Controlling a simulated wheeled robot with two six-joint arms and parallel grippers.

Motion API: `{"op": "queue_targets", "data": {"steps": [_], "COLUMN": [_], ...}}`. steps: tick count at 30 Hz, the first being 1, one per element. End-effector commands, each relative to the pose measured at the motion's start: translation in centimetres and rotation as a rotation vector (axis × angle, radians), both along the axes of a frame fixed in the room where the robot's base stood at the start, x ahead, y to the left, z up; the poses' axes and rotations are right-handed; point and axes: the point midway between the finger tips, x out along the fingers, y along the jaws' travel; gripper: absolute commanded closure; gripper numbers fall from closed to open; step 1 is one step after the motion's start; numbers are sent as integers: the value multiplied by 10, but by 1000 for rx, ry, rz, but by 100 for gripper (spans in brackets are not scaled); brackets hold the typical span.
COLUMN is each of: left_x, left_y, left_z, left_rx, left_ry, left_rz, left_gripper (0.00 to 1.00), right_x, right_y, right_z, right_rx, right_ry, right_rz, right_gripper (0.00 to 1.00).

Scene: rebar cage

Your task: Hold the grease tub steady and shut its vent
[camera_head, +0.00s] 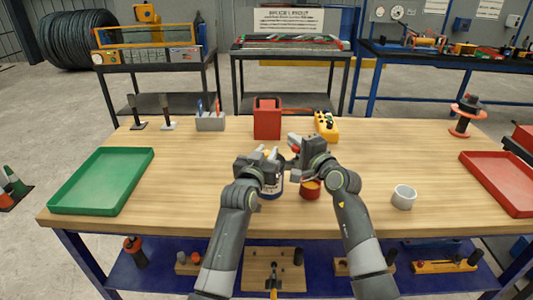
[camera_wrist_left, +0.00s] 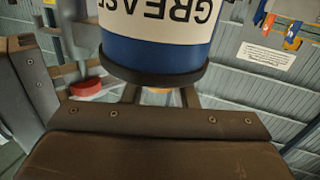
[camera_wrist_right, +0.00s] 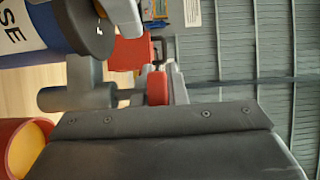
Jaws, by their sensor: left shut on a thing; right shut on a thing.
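The grease tub (camera_head: 272,190) stands near the middle of the table, mostly hidden behind my left gripper (camera_head: 270,157). In the left wrist view the tub (camera_wrist_left: 155,50) fills the top centre, with a blue band, a dark rim and a pale GREASE label. My left gripper is shut on it. My right gripper (camera_head: 294,150) is beside and above the tub, shut on a small red piece (camera_wrist_right: 157,88). The tub (camera_wrist_right: 30,28) and its dark end show at the upper left of the right wrist view. I cannot tell the vent's position.
A red cup with yellow contents (camera_head: 310,190) stands just right of the tub. A white cup (camera_head: 404,197) is farther right. A red box (camera_head: 267,118) and a yellow box (camera_head: 326,126) stand behind. A green tray (camera_head: 103,181) and red tray (camera_head: 503,184) lie at the sides.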

Motion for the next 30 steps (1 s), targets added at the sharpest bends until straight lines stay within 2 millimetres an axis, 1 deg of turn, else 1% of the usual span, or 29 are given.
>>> {"op": "queue_targets", "data": {"steps": [1, 14, 15, 18, 19, 26, 30], "left_x": [0, 0, 0, 0, 0, 0, 0], "left_y": [0, 0, 0, 0, 0, 0, 0], "left_z": [-3, -3, -3, -2, -2, 0, 9], "left_rx": [3, 1, 1, 2, 2, 1, 1], "left_ry": [5, 3, 3, 1, 1, -1, -4], "left_rz": [8, 20, 20, 19, 19, 19, 19], "left_gripper": [97, 97, 69, 56, 55, 55, 55], "right_x": [0, 0, 0, 0, 0, 0, 0], "right_y": [1, 0, 0, 0, 0, 0, 0], "right_z": [0, 0, 0, 0, 0, 0, 0], "right_rx": [2, 1, 1, 1, 1, 0, 0], "right_ry": [1, 1, 1, 1, 1, 0, 0], "right_rz": [2, 1, 1, 0, 0, 0, 0], "right_gripper": [100, 100, 100, 100, 100, 100, 100]}}
